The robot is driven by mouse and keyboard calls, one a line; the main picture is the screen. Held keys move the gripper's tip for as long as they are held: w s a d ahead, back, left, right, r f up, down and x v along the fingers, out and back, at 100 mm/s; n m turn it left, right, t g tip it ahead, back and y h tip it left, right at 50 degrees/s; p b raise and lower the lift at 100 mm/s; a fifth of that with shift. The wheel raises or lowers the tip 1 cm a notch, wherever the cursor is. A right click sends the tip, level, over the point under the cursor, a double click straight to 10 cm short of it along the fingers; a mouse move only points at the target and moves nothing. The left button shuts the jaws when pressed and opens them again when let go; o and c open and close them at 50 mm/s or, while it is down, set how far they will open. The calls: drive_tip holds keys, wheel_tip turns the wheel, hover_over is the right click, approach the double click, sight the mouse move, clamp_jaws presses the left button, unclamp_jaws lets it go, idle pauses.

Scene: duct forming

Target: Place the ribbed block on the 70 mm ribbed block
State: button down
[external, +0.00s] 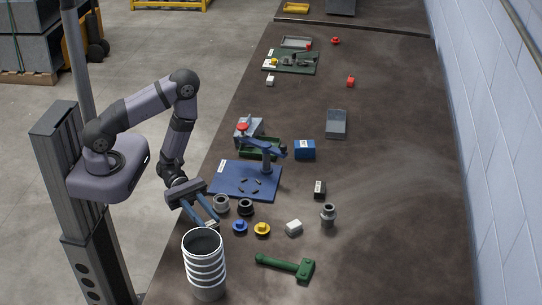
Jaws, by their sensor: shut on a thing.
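My gripper (209,218) is low over the near left edge of the table, just behind the white ribbed bucket. Its blue fingers point down and to the right. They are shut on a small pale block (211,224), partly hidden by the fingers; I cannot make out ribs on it. A whitish block (293,228) lies on the table to the right, and a dark block with a pale label (319,188) stands farther back. At this size I cannot tell which block is the 70 mm ribbed block.
The bucket (205,265) stands in front of my gripper. A grey ring (221,203), black ring (246,206), blue part (239,227) and yellow part (262,229) lie close by. A green hammer (287,266) lies in front, a blue fixture plate (235,181) behind. The table's right side is clear.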

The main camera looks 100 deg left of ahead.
sight(205, 234)
drive_tip(key=shift+f+p, duration=0.35)
drive_tip(key=shift+f, duration=2.55)
drive_tip(key=shift+f, duration=0.15)
drive_tip(key=c, duration=1.4)
unclamp_jaws()
